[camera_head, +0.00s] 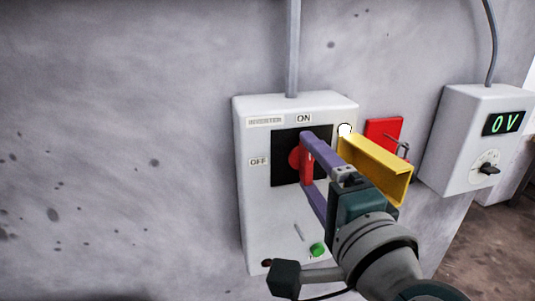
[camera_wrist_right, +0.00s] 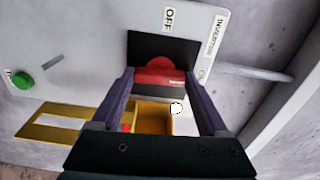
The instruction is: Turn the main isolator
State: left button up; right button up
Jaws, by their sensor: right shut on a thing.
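The main isolator's red handle (camera_head: 306,160) sits on a black square plate (camera_head: 285,143) on the front of the white inverter box (camera_head: 257,215). An ON label (camera_head: 303,118) is above the plate and an OFF label (camera_head: 258,161) is to its left. My right gripper (camera_head: 307,163) is shut on the handle, one purple finger above and one below. The right wrist view shows the red handle (camera_wrist_right: 160,72) spanning between the two fingers (camera_wrist_right: 160,88). The handle's exact pointing is partly hidden by the fingers. My left gripper is out of view.
A yellow bracket (camera_head: 375,168) sticks out at the box's right side, close to my right gripper. A red plate (camera_head: 383,132) with a metal padlock is behind it. A green button (camera_head: 317,249) is low on the box. A meter box (camera_head: 460,150) at right reads 0 V.

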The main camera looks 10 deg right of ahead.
jog(key=shift+m, duration=0.5)
jog(key=o, duration=1.1)
jog(key=s+b, duration=0.2)
jog(key=s, duration=0.8)
jog(key=shift+d, duration=0.1)
